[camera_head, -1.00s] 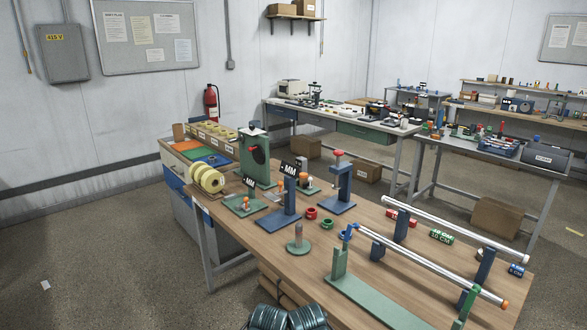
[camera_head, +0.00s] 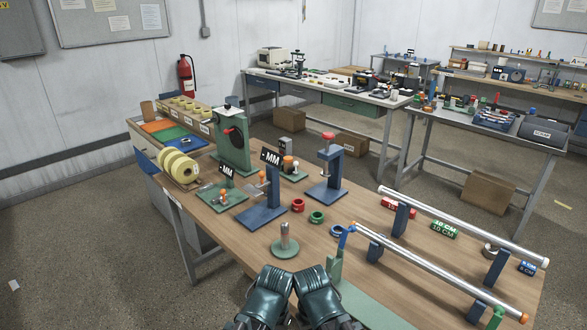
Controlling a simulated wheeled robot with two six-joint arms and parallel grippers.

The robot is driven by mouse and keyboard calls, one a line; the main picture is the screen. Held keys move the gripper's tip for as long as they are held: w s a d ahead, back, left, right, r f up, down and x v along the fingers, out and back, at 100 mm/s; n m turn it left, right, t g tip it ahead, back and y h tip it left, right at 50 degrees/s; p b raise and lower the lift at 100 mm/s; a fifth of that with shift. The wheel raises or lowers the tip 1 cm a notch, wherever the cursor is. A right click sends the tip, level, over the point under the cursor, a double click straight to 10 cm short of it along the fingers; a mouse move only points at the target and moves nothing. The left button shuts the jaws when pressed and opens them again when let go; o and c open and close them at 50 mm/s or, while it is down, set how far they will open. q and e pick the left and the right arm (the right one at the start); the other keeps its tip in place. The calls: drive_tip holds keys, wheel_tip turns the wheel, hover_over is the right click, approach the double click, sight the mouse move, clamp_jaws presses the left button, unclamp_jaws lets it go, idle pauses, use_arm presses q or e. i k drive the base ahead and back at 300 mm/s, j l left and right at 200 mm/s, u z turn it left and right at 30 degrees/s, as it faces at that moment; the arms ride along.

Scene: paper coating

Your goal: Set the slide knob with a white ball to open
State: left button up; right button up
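Several small fixtures with ball-topped levers stand at the back left of the wooden table (camera_head: 232,238). One green-based fixture (camera_head: 291,175) behind the tall blue stand has a small pale ball and an orange part; which is its slide knob is too small to tell. My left gripper (camera_head: 276,272) and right gripper (camera_head: 311,273) are side by side at the bottom centre, dark green, well short of these fixtures. Nothing shows in them, and their jaws are not clear enough to judge.
A round green base with a grey post (camera_head: 285,240) stands just beyond my grippers. Metal rollers (camera_head: 430,264) on blue supports fill the right side. Two blue stands (camera_head: 265,214) (camera_head: 327,188) and red, green and blue rings (camera_head: 317,217) lie between. Open floor is at left.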

sight(294, 170)
drive_tip(key=i+j, duration=0.2)
drive_tip(key=j, duration=0.15)
drive_tip(key=i+j+z, duration=0.1)
drive_tip(key=i+j, duration=0.3)
drive_tip(key=j, duration=0.25)
drive_tip(key=i+j+z, duration=0.1)
drive_tip(key=j, duration=0.25)
drive_tip(key=i, duration=0.1)
